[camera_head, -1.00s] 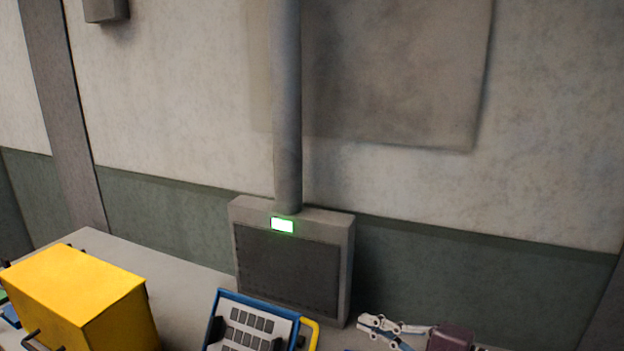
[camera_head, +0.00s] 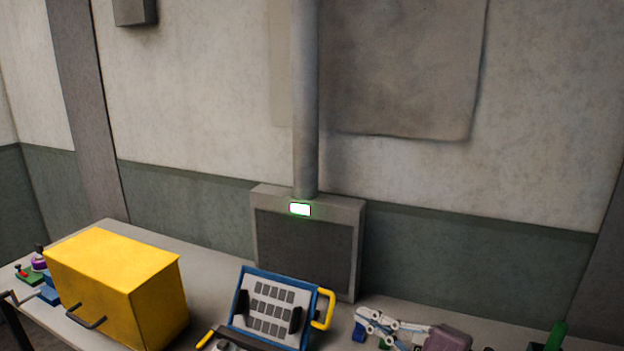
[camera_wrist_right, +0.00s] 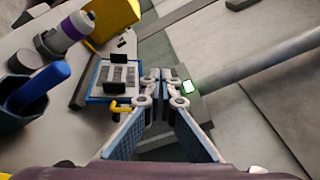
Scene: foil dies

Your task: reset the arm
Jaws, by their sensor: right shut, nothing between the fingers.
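My right gripper (camera_head: 372,325) shows at the bottom of the head view, right of the blue-framed tray. Its pale linked fingers point left and are shut with nothing between them. In the right wrist view the fingers (camera_wrist_right: 161,88) come together in the middle, with the tray beyond them to the left. The blue-framed tray (camera_head: 250,290) holds rows of grey blocks and has a yellow handle; it also shows in the wrist view (camera_wrist_right: 92,97). My left gripper is not in view.
A yellow box (camera_head: 110,285) with dark handles stands on the grey bench at left. A grey panel unit (camera_head: 305,250) with a green-lit display and a pipe stands behind the tray. The wrist view shows a purple-banded bottle (camera_wrist_right: 72,28) and a dark blue cup (camera_wrist_right: 25,105).

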